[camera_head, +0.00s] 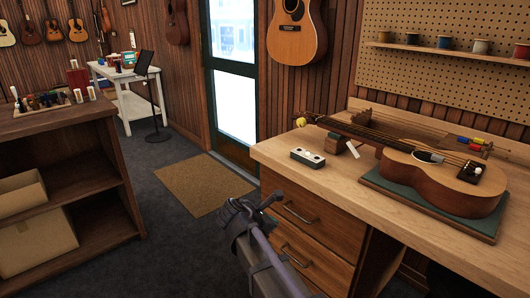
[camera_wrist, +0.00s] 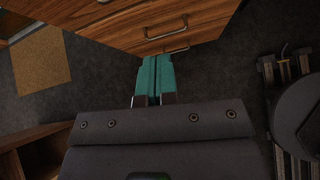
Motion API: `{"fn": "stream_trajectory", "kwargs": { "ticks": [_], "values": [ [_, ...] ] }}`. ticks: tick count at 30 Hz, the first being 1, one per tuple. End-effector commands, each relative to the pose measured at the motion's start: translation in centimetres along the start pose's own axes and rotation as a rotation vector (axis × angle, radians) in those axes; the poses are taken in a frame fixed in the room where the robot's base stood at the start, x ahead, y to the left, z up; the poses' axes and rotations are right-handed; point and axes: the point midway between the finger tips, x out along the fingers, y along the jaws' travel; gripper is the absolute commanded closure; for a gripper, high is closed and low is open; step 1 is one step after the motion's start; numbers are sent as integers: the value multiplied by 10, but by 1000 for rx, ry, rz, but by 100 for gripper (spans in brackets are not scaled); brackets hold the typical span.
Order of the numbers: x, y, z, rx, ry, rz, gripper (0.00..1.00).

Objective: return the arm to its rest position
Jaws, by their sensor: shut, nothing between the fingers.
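In the wrist view my gripper (camera_wrist: 156,60) shows two teal fingers side by side, closed together, with nothing held. The fingertips overlap the lower edge of the wooden drawer front in that view, and grey carpet lies around and below them. In the head view my dark arm rises from the bottom edge, in front of the workbench drawers (camera_head: 301,235). The fingers cannot be made out there. I cannot tell how far the fingertips are from the drawers.
A wooden shelf unit (camera_head: 75,142) stands at left. Open carpet and a tan doormat (camera_head: 192,184) lie between them.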

Motion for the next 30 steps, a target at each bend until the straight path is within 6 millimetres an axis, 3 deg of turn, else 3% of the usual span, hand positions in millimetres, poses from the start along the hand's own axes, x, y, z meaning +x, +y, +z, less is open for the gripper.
{"fn": "stream_trajectory", "kwargs": {
  "ticks": [4,10,15,19,20,21,30],
  "values": [
    [-5,-27,-27,493,146,-84,100],
    [2,-106,-47,1264,325,-434,100],
    [7,-186,-47,1811,370,-848,100],
    [23,-234,-27,1966,376,-985,100],
    [32,-240,-18,1996,360,-995,100],
    [10,-232,5,1987,364,-991,100],
    [-65,-218,91,1980,364,-985,100]
  ]
}}
